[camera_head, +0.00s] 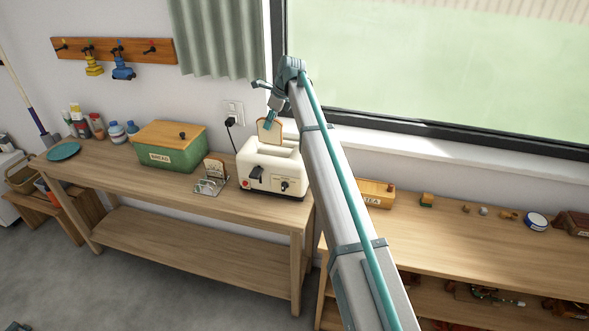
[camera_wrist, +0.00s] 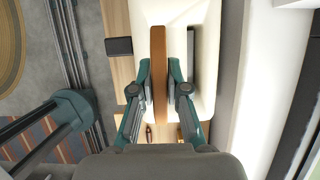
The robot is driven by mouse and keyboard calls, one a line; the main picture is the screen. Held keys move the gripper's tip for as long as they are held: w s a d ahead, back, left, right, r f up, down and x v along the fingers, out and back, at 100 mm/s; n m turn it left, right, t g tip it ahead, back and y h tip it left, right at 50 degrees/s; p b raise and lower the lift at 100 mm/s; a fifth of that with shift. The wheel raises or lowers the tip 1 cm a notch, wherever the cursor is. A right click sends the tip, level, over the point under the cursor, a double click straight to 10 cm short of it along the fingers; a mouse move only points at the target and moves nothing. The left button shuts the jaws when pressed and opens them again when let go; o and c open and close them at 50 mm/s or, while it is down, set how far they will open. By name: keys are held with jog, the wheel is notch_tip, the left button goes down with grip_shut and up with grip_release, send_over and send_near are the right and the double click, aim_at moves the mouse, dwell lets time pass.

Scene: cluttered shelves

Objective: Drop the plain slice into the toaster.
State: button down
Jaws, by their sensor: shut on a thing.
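The plain slice (camera_head: 269,132), pale with a brown crust, is upright in my gripper (camera_head: 270,121) over the cream toaster (camera_head: 257,185). In the wrist view the slice (camera_wrist: 159,70) shows edge-on as a brown strip between the two fingers of my gripper (camera_wrist: 162,80), which is shut on it. The toaster (camera_wrist: 205,30) lies beneath, with one dark slot (camera_wrist: 190,62) to the right of the slice. The other slot is hidden. I cannot tell whether the slice's lower edge is above a slot or just inside it.
A wire rack (camera_head: 208,187) with another slice (camera_head: 215,167) stands left of the toaster. A green bread box (camera_head: 167,157) is farther left on the wooden table (camera_head: 120,176). The wall and a plugged outlet (camera_head: 233,111) are close behind. A tea box (camera_head: 376,194) stands on the right bench.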

aim_at(282, 123)
jog(key=shift+s+d+f, duration=0.15)
jog(key=shift+d, duration=0.2)
jog(key=shift+s+d+f, duration=0.1)
jog(key=shift+s+f, duration=0.05)
jog(key=shift+f, duration=0.15)
jog(key=f, duration=0.1)
jog(key=f+p, duration=0.1)
jog(key=f, duration=0.1)
jog(key=f+p, duration=0.1)
jog(key=f, duration=0.1)
jog(key=shift+a, duration=0.25)
jog(key=shift+f+p, duration=0.8)
jog(key=shift+f, duration=1.35)
jog(key=shift+f, duration=0.1)
jog(key=c, duration=1.2)
grip_release()
jog(key=b+v, duration=0.3)
jog(key=v, duration=0.9)
